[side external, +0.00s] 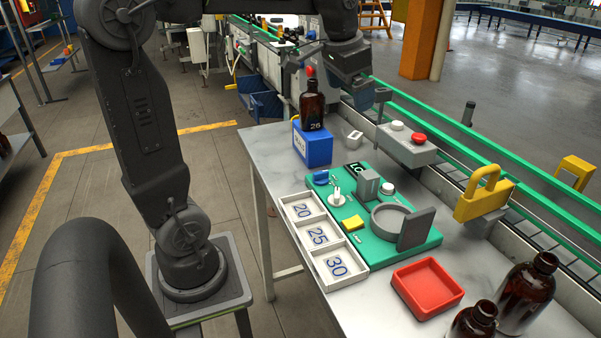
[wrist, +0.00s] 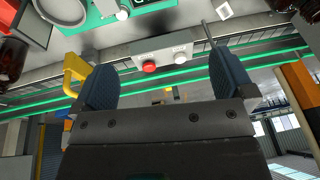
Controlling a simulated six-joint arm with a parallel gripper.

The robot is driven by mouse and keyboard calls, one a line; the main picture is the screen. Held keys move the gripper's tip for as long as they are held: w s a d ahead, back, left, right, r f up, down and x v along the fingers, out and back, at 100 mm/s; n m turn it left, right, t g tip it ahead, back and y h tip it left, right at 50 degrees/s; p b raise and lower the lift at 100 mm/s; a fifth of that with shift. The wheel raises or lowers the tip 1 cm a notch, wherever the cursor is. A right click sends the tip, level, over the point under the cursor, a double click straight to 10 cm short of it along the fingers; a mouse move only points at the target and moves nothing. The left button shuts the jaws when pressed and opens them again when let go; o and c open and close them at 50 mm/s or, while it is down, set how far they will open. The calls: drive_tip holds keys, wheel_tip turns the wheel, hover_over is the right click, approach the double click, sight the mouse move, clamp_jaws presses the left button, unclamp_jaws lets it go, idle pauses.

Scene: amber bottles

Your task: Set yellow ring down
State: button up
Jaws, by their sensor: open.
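I cannot make out a yellow ring in either view. A white tray (side external: 291,236) beside the board has three compartments marked 20, 25 and 30. My gripper (side external: 362,92) hangs above the far side of the table, right of an amber bottle (side external: 313,107) marked 26. In the wrist view my gripper (wrist: 153,78) is open, with its two blue-grey fingers wide apart and nothing held between them. In the side view its fingertips are hard to make out.
The bottle stands on a blue block (side external: 313,147). A button box (side external: 407,150), a large yellow padlock (side external: 483,199) and green rails (side external: 540,186) line the far side. A red tray (side external: 427,287) and two amber bottles (side external: 527,287) are at front right.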

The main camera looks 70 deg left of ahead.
drive_tip(key=s+d+f+t, duration=0.1)
drive_tip(key=s+d+f, duration=0.3)
drive_tip(key=s+d, duration=0.2)
drive_tip(key=s+d+f+t+h, duration=0.1)
drive_tip(key=s+d+f, duration=0.3)
drive_tip(key=s+d, duration=0.3)
drive_tip(key=s, duration=0.2)
drive_tip(key=shift+s, duration=0.35)
